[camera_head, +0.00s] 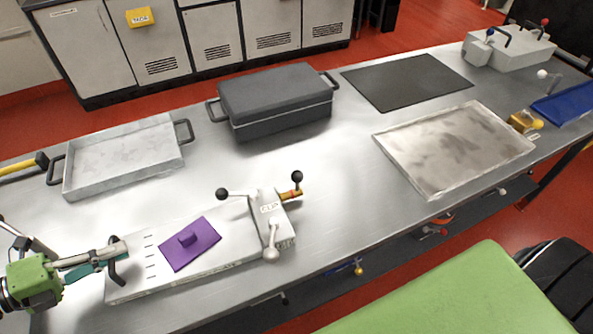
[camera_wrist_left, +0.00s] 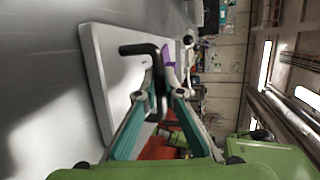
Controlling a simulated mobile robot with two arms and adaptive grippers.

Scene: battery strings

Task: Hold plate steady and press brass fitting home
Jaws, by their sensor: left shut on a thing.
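A pale plate (camera_head: 215,252) with short dark marks lies on the steel bench. A black handle (camera_head: 117,272) stands at its left end. My left gripper (camera_head: 117,254) is shut on this handle; in the left wrist view the fingers (camera_wrist_left: 161,97) close around the handle (camera_wrist_left: 140,49). A purple piece (camera_head: 190,244) with a raised knob lies on the plate. A pale block (camera_head: 267,207) with ball-ended levers stands at the plate's right end. The brass fitting (camera_head: 289,195), with a red band, sticks out of the block's right side. My right gripper is not in view.
A grey tray (camera_head: 125,163) and a dark lidded box (camera_head: 275,100) stand behind the plate. A shallow metal tray (camera_head: 455,145) and a black mat (camera_head: 407,82) lie to the right. The bench between the block and the metal tray is clear.

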